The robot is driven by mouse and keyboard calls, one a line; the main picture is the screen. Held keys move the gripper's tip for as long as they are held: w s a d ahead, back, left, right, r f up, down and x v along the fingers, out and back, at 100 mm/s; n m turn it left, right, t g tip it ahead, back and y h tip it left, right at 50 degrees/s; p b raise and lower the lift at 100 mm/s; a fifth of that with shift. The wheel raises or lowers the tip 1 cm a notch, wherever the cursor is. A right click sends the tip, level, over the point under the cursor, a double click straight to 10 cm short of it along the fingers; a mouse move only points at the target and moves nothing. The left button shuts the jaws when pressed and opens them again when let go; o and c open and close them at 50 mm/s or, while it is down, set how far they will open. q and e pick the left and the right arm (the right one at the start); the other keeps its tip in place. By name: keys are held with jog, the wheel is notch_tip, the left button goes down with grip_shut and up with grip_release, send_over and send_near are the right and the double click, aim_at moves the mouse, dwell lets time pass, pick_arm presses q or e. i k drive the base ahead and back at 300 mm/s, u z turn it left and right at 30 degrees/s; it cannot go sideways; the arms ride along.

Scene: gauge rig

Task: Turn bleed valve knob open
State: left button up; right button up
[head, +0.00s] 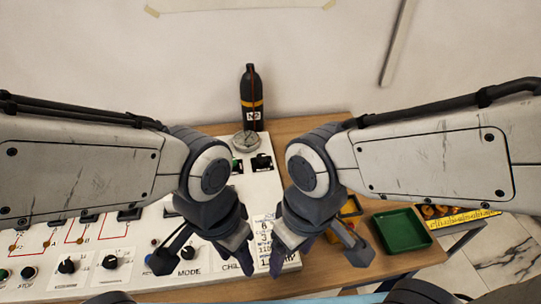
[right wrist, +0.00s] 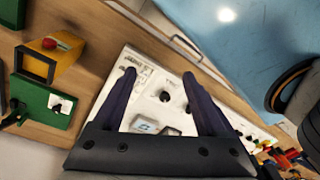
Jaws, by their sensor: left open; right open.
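The white control panel (head: 145,228) carries several black knobs, such as one at the lower left (head: 68,265) and one by the word MODE (head: 188,253). I cannot tell which knob is the bleed valve. A round gauge (head: 246,141) stands at the panel's back, with a black knob on a green part (head: 261,162) beside it. My left gripper (head: 203,262) is open and empty above the MODE area. My right gripper (head: 318,258) is open and empty to its right. In the right wrist view, a black panel knob (right wrist: 165,97) shows between its fingers (right wrist: 159,75), apparently untouched.
A black bottle with a yellow band (head: 251,98) stands at the back. A green tray (head: 401,230) and a yellow-edged box of parts (head: 452,214) are at the right.

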aim_at(261, 158)
jog(key=k, duration=0.5)
jog(key=z, duration=1.05)
jog(key=i, duration=0.65)
jog(key=u, duration=0.75)
